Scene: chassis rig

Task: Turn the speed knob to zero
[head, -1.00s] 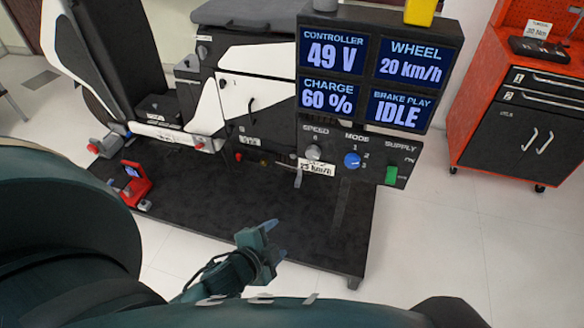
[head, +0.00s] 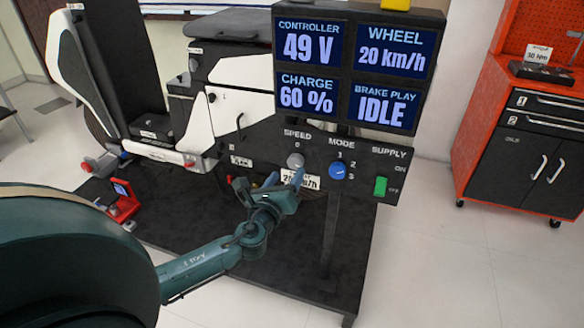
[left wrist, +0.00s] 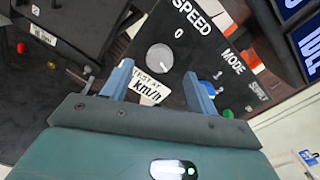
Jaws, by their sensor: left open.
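The speed knob (head: 295,160) is a grey round knob on the black control panel (head: 262,142), under the word SPEED and a 0 mark. It also shows in the left wrist view (left wrist: 160,57), with a white km/h label below it. My left gripper (head: 284,180) is open and empty, just below and in front of the knob. In the left wrist view its two blue fingers (left wrist: 158,72) are apart, pointing toward the knob, one on each side of the label. I cannot tell whether they touch anything. My right gripper is not in view.
A blue mode knob (head: 338,170) and a green supply switch (head: 380,186) sit right of the speed knob. The display (head: 350,75) above reads wheel 20 km/h, 49 V, 60 % and IDLE. A red tool cabinet (head: 525,130) stands at the right.

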